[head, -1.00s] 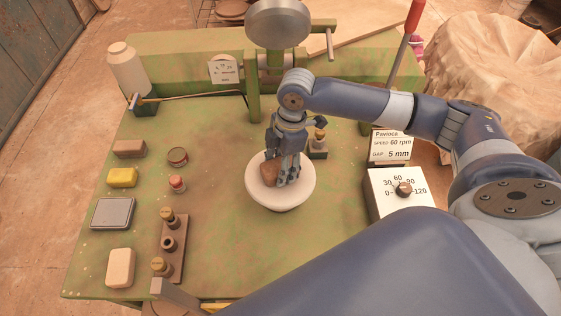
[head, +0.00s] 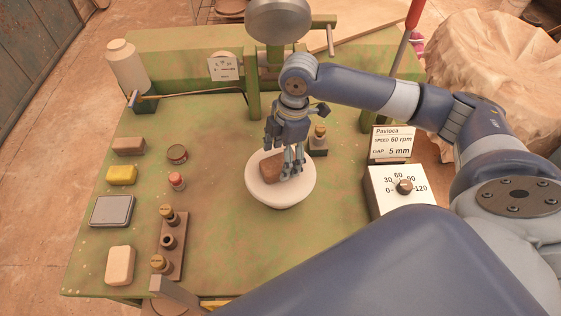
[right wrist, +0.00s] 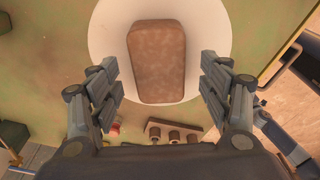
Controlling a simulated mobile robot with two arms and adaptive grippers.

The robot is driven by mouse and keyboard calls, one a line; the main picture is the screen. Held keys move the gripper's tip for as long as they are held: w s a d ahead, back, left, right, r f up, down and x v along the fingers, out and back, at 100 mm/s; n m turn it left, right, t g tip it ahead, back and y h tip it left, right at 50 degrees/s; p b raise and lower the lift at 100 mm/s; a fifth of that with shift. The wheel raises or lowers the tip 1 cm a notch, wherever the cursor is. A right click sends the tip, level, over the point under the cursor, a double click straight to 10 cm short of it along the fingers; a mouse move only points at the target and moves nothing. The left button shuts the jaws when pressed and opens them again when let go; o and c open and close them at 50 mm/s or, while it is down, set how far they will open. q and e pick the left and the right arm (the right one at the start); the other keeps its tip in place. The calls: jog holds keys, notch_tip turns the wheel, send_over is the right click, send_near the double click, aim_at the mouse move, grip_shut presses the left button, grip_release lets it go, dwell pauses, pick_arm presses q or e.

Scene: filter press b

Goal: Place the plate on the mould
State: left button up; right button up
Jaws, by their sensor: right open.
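A round white piece (head: 300,193), which looks like the mould or a pale dish, stands near the middle of the green table. A brown rounded block (head: 271,168) lies on its top; I cannot tell which thing is the plate. My right gripper (head: 288,172) hangs over the white piece, open, its fingers hiding part of the block. In the right wrist view the block (right wrist: 158,62) lies between the spread fingers, with clear gaps on both sides, on the white piece (right wrist: 108,32). My left gripper is not in view.
A grey press head (head: 278,22) stands behind the gripper. A control box (head: 398,190) with a dial is at the right. A yellow sponge (head: 121,176), a grey framed pad (head: 112,211) and a brown holder (head: 172,260) are at the left.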

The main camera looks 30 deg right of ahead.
jog(key=r, duration=0.5)
jog(key=shift+d+b, duration=0.35)
jog(key=shift+s, duration=0.1)
